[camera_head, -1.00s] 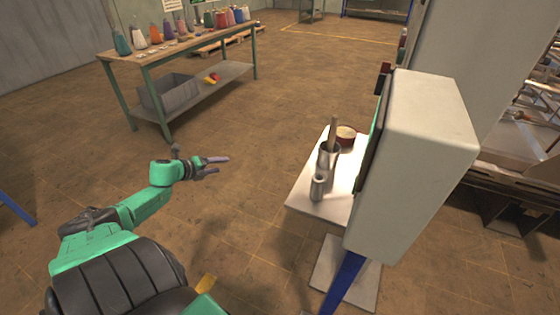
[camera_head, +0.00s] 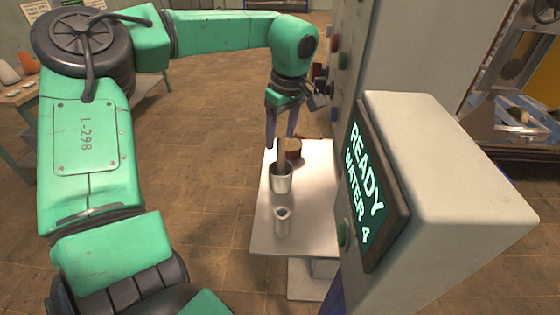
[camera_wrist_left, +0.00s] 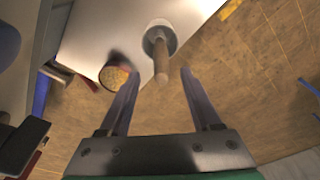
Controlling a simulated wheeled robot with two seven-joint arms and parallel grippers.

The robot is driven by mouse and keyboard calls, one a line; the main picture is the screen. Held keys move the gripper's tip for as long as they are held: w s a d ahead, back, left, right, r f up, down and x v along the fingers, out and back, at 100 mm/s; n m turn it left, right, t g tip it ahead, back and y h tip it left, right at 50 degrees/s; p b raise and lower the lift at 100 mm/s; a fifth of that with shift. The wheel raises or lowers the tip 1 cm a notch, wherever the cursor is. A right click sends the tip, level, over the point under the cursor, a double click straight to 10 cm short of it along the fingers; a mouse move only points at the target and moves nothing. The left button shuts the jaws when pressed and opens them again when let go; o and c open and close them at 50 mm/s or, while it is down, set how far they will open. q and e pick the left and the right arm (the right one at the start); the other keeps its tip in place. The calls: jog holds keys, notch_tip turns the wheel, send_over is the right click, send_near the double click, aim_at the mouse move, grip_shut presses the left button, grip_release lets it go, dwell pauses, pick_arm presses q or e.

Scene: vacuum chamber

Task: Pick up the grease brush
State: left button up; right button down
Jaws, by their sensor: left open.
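The grease brush (camera_head: 283,155) shows as a wooden handle standing up out of a metal cup (camera_head: 282,181) on a small white table. Its lower end is hidden in the cup. In the left wrist view the handle (camera_wrist_left: 161,68) points toward me, between and a little beyond the fingers, with the cup (camera_wrist_left: 158,36) behind it. My left gripper (camera_head: 281,138) is open and empty, pointing down just above the top of the handle. My right gripper is not in view.
A dark red tin (camera_head: 293,148) with a tan top stands close beside the cup. A smaller metal container (camera_head: 282,221) stands nearer on the white table (camera_head: 318,213). A grey cabinet with a lit display (camera_head: 367,185) borders the table on the right.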

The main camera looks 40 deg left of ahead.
aim_at(280, 151)
pick_arm(q)
jog(key=f+p, duration=0.1)
jog(key=f, duration=0.4)
jog(key=shift+s+p, duration=0.2)
jog(key=shift+p, duration=0.15)
jog(key=shift+w+a+f, duration=0.15)
jog(key=shift+a+f, duration=0.05)
jog(key=shift+f, duration=0.1)
jog(key=shift+d+r, duration=0.1)
grip_shut()
notch_tip(280, 151, up, 20)
